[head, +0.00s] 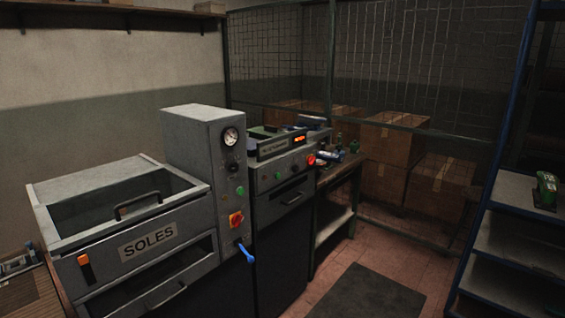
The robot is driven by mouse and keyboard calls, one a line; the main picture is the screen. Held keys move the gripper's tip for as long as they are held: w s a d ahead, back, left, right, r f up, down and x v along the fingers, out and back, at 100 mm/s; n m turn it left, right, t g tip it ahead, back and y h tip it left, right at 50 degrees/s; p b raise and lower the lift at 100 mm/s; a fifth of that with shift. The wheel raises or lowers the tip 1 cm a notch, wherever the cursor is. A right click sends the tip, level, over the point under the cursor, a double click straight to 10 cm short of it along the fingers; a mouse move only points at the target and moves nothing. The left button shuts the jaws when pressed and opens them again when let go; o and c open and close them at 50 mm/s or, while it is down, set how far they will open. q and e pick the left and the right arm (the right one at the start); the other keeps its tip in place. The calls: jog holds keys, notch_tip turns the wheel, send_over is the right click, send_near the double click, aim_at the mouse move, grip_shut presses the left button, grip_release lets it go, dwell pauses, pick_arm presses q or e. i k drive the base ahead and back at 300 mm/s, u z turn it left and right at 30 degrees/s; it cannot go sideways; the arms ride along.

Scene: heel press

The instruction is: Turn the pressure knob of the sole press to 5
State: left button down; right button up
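The sole press (130,235) stands at the left, a grey machine with a "SOLES" label (148,241) on its front. Its upright control column (200,150) carries a round white gauge (230,137) near the top. A small black knob (233,167) sits just below the gauge; its setting is too small to read. Neither of my grippers is in view.
A second grey machine (280,175) stands right of the press, then a workbench (337,200) with small items. Cardboard boxes (390,165) are behind wire mesh. A blue shelf rack (520,220) is at the right. A dark mat (368,297) lies on open red floor.

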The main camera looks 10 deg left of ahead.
aim_at(234, 167)
jog(key=u, duration=0.35)
jog(key=i, duration=1.2)
jog(key=u, duration=0.85)
